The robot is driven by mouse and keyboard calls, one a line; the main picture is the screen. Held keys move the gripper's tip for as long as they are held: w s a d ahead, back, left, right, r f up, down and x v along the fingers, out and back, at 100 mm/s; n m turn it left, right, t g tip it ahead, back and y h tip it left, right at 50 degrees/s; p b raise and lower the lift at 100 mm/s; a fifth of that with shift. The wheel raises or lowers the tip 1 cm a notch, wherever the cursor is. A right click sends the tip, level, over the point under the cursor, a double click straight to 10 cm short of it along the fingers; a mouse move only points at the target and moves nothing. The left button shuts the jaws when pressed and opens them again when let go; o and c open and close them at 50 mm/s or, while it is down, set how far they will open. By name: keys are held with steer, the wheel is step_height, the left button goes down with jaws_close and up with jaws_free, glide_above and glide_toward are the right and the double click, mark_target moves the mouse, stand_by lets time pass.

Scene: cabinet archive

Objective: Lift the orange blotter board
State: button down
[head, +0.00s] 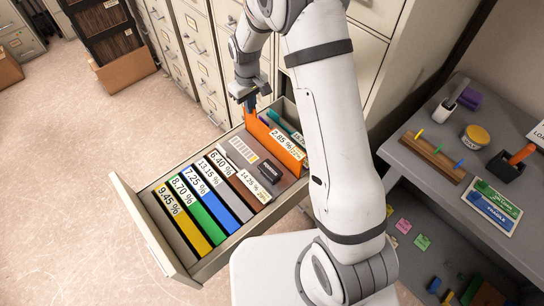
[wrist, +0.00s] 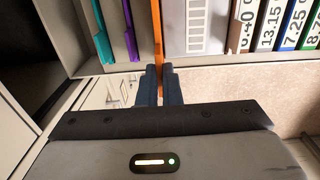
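The orange blotter board (head: 278,140) stands upright in the back part of the open drawer (head: 143,223), with its upper part above the labelled files. Its lower edge is hidden. My gripper (head: 248,102) is at the board's left end in the head view. In the wrist view the board (wrist: 158,30) is a thin orange strip running up from between the two dark fingertips of my gripper (wrist: 160,70). The fingers lie close on both sides of it, with no clear gap, so the gripper looks shut on the board's edge.
Coloured files (head: 207,198) with percent labels fill the drawer's front. A black block (head: 269,172) lies near the board; teal and purple folders (wrist: 120,30) stand beyond it. Cabinets line the back. A grey desk (head: 415,170) with small items is on the right.

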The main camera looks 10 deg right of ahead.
steer(key=shift+r, duration=0.45)
